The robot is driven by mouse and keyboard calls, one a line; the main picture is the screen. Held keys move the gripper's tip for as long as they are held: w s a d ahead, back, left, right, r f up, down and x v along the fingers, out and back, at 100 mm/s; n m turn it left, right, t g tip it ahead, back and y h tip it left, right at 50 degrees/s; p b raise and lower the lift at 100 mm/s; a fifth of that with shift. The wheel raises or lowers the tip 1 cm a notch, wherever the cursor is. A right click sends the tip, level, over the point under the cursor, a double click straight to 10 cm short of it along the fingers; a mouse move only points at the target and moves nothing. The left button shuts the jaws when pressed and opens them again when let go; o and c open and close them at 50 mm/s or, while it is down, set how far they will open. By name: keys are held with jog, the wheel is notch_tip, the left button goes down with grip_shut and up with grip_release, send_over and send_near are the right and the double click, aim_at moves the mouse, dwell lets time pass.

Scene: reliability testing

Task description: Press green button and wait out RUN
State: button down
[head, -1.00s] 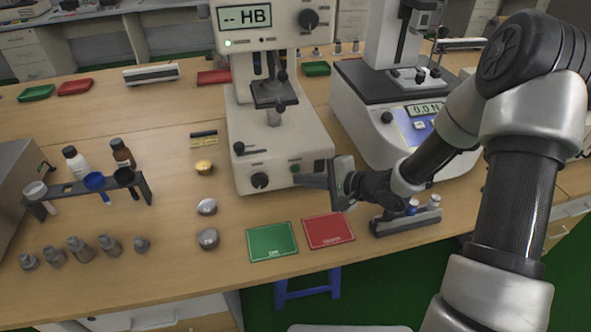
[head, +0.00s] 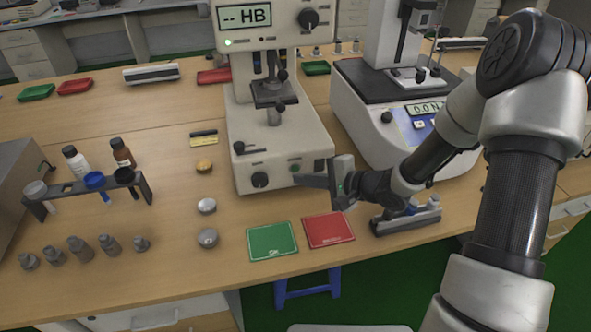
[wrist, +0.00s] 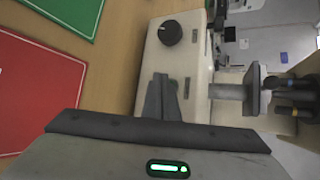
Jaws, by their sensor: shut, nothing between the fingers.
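The hardness tester (head: 285,115) stands in the middle of the bench, and its display (head: 231,17) reads "-- HB". A small green button (head: 295,168) is on the front of its base, right of a black knob (head: 260,180). My gripper (head: 300,180) is shut and empty, its fingertips just below and in front of the button. In the wrist view the shut fingers (wrist: 160,82) point at the tester's front panel, beside the black knob (wrist: 170,32). The button does not show there, and I cannot tell whether the fingers touch the panel.
A green mat (head: 272,242) and a red mat (head: 328,230) lie below my gripper at the bench's front edge. A force tester (head: 365,115) reading 0.0 N stands to the right. A bottle rack (head: 85,187) and several metal weights are to the left.

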jog(key=shift+w+a+r+p, duration=0.1)
jog(key=shift+w+p, duration=0.1)
jog(key=shift+p, duration=0.25)
dwell(0.5)
jog(key=shift+w, duration=0.2)
jog(key=shift+w+a+p, duration=0.15)
jog(key=shift+w+p, duration=0.2)
jog(key=shift+p, duration=0.25)
dwell(0.4)
dwell(0.4)
jog(key=shift+s+d+p, duration=0.25)
jog(key=shift+s+p, duration=0.25)
jog(key=shift+s, duration=0.25)
jog(key=shift+s, duration=0.1)
jog(key=shift+s+d+p, duration=0.25)
jog(key=shift+s+p, duration=0.05)
jog(key=shift+s, duration=0.45)
jog(key=shift+s+d+p, duration=0.2)
jog(key=shift+s+p, duration=0.05)
jog(key=shift+s, duration=0.55)
jog(key=shift+s+d+p, duration=0.25)
jog(key=shift+s+p, duration=0.05)
jog(key=shift+s, duration=0.45)
